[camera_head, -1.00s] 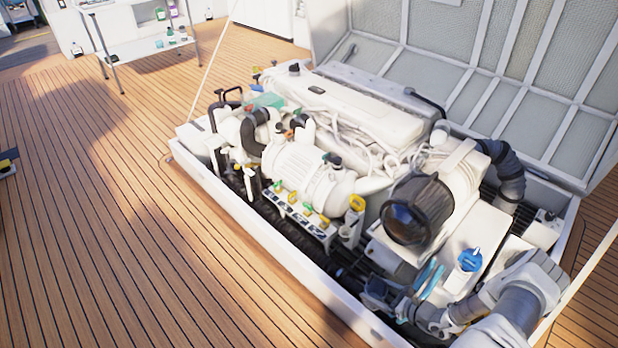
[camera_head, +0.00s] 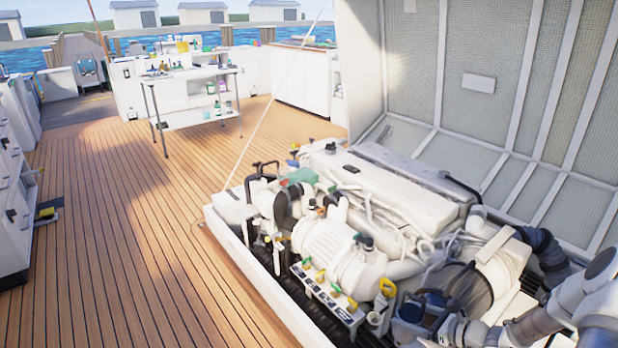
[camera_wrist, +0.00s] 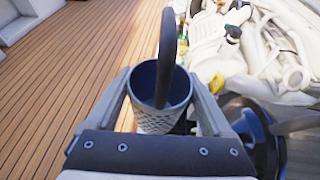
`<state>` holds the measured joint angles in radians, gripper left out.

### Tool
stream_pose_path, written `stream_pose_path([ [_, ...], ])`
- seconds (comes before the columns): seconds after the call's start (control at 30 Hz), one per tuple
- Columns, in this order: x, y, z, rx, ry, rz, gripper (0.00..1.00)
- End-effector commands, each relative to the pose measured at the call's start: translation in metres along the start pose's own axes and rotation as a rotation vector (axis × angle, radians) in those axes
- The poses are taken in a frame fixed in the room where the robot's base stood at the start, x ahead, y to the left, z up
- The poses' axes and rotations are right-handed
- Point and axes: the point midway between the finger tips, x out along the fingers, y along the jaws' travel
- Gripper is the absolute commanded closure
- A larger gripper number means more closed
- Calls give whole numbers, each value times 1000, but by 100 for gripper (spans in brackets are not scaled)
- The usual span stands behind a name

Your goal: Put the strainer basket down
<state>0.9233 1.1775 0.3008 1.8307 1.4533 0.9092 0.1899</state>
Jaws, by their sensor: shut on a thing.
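The strainer basket (camera_wrist: 156,122) shows in the wrist view as a grey cup with a mesh wall, an open top and a tall dark loop handle. My gripper (camera_wrist: 161,82) is shut on it, one finger on each side of the cup. The basket's lower part is hidden behind the dark gripper body. In the head view my arm reaches in from the lower right over the engine's near end. The basket is hard to make out there among the engine parts.
The white engine (camera_head: 370,205) fills the hatch, with the raised lid (camera_head: 480,140) behind it. A work table (camera_head: 195,118) with bottles and small items stands at the back left. Cabinets (camera_head: 12,205) line the left edge. The wooden deck (camera_head: 140,240) between is mostly clear.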

Motion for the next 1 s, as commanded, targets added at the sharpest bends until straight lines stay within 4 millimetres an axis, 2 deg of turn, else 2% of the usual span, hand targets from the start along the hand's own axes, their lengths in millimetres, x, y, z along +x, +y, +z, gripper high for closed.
stream_pose_path([
  [0.03,-1,1,16,-8,-1,8,100],
  [0.1,-3,4,34,-13,0,19,100],
  [0.47,-10,34,121,-38,-1,80,100],
  [0.7,-15,66,173,-56,0,123,100],
  [0.97,-22,112,220,-75,0,172,100],
  [1.0,-27,112,230,-71,-1,172,100],
])
